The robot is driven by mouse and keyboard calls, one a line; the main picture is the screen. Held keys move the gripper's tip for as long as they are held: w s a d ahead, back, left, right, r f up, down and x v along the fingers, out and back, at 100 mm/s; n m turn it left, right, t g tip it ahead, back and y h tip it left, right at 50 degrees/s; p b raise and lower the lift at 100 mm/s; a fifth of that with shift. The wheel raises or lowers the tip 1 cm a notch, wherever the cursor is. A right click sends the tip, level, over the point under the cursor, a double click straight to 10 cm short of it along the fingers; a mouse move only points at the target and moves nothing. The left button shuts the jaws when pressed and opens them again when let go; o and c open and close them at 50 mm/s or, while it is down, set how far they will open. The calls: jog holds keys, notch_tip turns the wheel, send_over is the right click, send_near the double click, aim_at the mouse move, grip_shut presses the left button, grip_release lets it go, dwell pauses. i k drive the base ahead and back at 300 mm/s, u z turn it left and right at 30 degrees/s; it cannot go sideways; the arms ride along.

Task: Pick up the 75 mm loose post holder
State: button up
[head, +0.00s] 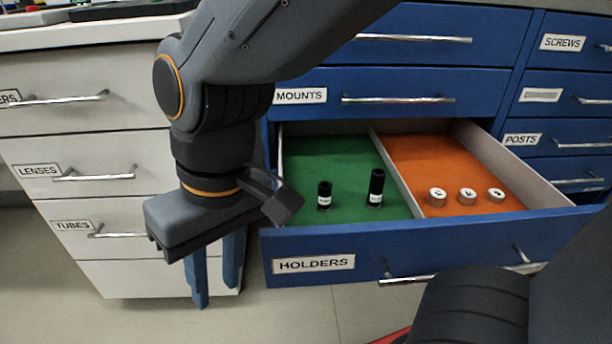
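The HOLDERS drawer (440,240) is pulled open. Two black post holders stand upright on the green lining of its left compartment. The taller one (376,188) is on the right, and the shorter one (324,196) is on the left. Each has a small white label, too small to read; the taller looks like the 75 mm one. My gripper (217,286) points down to the left of the drawer, outside it, in front of the white cabinet. Its two blue fingers are apart with nothing between them.
A pale divider (392,172) separates the green compartment from an orange one (440,160), where three short white-topped cylinders (467,196) stand. The closed MOUNTS drawer (400,95) is just above. A white cabinet (90,150) with shut drawers stands at left.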

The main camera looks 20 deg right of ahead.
aim_at(377, 176)
jog(key=k, duration=1)
jog(key=u, duration=1.1)
jog(key=i, duration=0.45)
jog(key=z, duration=1.6)
